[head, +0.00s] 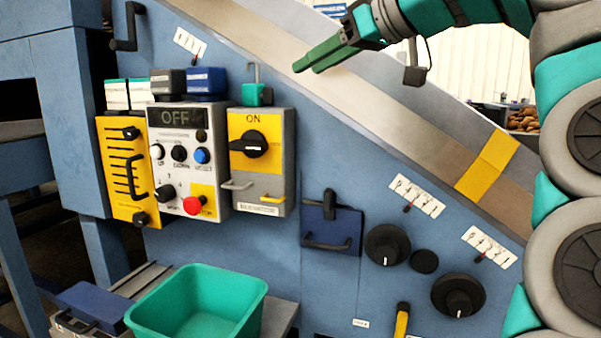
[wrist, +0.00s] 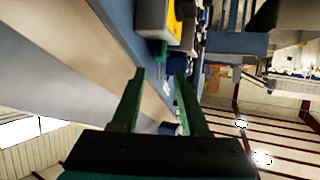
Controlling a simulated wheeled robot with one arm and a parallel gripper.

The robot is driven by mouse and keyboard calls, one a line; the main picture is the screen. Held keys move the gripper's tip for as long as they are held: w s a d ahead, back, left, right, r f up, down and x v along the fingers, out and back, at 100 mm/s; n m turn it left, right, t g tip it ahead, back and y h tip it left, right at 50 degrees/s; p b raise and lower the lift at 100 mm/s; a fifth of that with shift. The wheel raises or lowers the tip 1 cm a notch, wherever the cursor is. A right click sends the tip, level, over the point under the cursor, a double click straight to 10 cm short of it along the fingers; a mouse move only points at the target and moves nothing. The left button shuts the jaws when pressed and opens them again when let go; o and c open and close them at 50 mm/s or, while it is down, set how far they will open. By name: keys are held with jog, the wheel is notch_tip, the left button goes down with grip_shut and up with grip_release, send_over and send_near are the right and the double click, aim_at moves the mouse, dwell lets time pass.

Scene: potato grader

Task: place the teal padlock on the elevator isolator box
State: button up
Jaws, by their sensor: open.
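The teal padlock (head: 256,95) is at the top of the elevator isolator box (head: 287,165), with its grey shackle pointing up. I cannot tell whether it rests on the box top or on something just behind it. The box is grey with a yellow face, and its black knob is by the ON mark. Two small hasp-like loops stick out low on its front. My gripper (head: 306,69) is open and empty, up and to the right of the padlock, in front of the sloping conveyor side. Its two green fingers also show apart in the wrist view (wrist: 158,75).
Left of the isolator is a control box (head: 180,205) reading OFF, and a yellow panel (head: 116,190). Dark and blue blocks (head: 204,82) stand above. A teal bin (head: 255,290) sits below. A blue hinged cover (head: 332,230) and black knobs (head: 387,245) are at right.

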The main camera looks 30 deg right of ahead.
jog(key=s+a+f+g, duration=0.1)
jog(key=a+f+g, duration=0.3)
jog(key=a+f, duration=0.7)
jog(key=a+f+g, duration=0.4)
jog(key=a+f, duration=0.4)
jog(key=f, duration=0.7)
jog(key=s+f+m+g+h, duration=0.1)
jog(key=s+f+g, duration=0.2)
jog(key=s+f, duration=0.7)
jog(key=s+f+m+g+h, duration=0.2)
jog(key=s+f, duration=0.9)
jog(key=f, duration=0.6)
jog(key=shift+s+d+f+g, duration=0.2)
jog(key=shift+d+f+g, duration=0.25)
jog(key=shift+g, duration=0.45)
jog(key=shift+o, duration=0.3)
